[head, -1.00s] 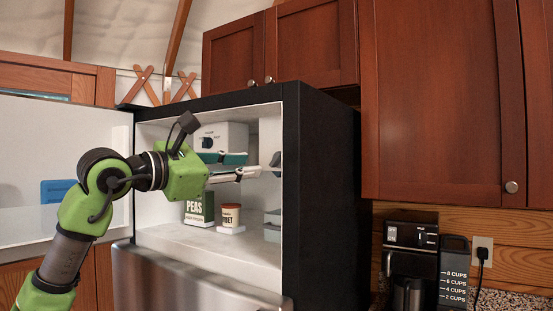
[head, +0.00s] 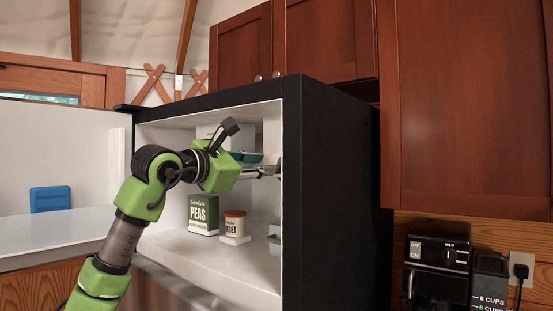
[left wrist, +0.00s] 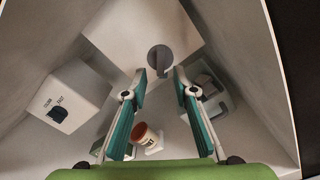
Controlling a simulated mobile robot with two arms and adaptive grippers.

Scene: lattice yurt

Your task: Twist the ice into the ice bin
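My left gripper (head: 268,168) reaches into the open freezer compartment. In the left wrist view it (left wrist: 160,78) is open, with its two teal-padded fingers apart and nothing clearly between them. A round grey knob with a raised bar (left wrist: 160,60) on a white block lies ahead, in line with the gap between the fingertips. I cannot tell whether the fingers touch it. A grey bin (left wrist: 217,103), perhaps the ice bin, sits beyond the right finger. It shows partly at the compartment's right side in the head view (head: 274,240). No ice is discernible. My right gripper is out of view.
A green peas box (head: 203,214) and a sorbet tub (head: 235,224) stand on the freezer floor below my arm. A white box with a dark dial (left wrist: 58,112) is at the left. The freezer door (head: 60,150) stands open at left, holding a blue item (head: 50,199).

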